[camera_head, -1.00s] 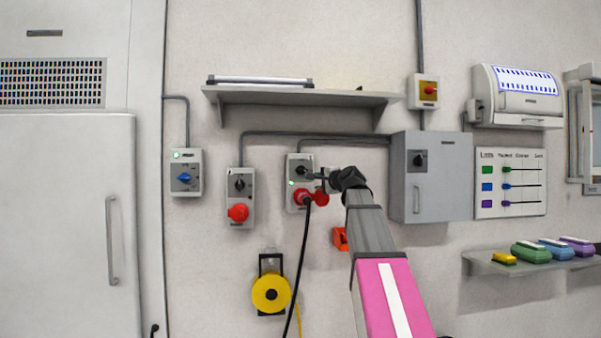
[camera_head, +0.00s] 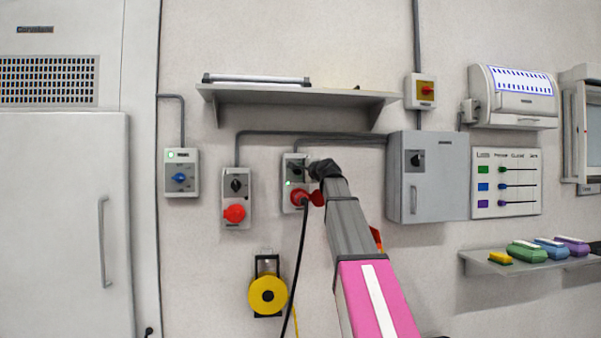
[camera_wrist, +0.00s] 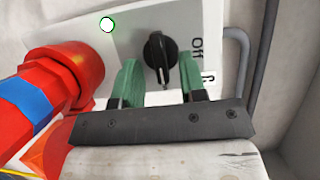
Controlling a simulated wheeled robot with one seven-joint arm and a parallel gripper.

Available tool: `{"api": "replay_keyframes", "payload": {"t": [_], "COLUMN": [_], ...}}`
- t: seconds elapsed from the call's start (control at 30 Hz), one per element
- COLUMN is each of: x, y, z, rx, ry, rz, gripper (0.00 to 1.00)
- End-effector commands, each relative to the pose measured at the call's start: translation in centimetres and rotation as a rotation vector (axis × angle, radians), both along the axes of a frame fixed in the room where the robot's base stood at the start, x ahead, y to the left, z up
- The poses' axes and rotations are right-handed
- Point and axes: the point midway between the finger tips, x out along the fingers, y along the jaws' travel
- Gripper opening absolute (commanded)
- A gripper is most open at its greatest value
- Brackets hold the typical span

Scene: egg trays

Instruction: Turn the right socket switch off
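The right socket box (camera_head: 289,172) is grey-white on the wall, with a red plug and socket (camera_head: 302,197) at its lower part and a black cable hanging down. In the wrist view its black rotary switch (camera_wrist: 155,58) sits between the two green fingertips of my gripper (camera_wrist: 160,80). The fingers are apart, with a gap visible on each side of the knob. "Off" lettering (camera_wrist: 196,48) is beside the right finger. A green light (camera_wrist: 107,24) is lit on the box. In the head view my arm hides part of the box and the fingers are hard to make out.
The left socket box (camera_head: 237,198) with a red socket is just left. A blue-knob switch box (camera_head: 182,173) is farther left. A shelf (camera_head: 290,95) runs above, and a grey cabinet (camera_head: 428,176) stands close on the right. A yellow cable reel (camera_head: 267,295) hangs below.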

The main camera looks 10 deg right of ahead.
Motion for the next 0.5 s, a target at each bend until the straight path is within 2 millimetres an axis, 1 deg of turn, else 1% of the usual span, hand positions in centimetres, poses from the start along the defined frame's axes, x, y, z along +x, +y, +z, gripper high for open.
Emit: {"api": "replay_keyframes", "payload": {"t": [0.03, 0.1, 0.37, 0.4, 0.47, 0.5], "x": [0.69, 1.06, 1.17, 1.17, 1.16, 1.16], "y": [0.21, 0.39, 0.5, 0.5, 0.5, 0.5], "z": [0.08, 0.06, 0.0, 0.0, 0.0, 0.0], "rx": [0.0, 0.0, -0.001, -0.001, -0.001, -0.001], "ry": [0.0, 0.0, 0.0, 0.0, 0.0, 0.0], "rz": [0.0, 0.0, 0.0, 0.0, 0.0, 0.0], "gripper": [0.38, 0.38, 0.38, 0.35, 0.15, 0.03]}}
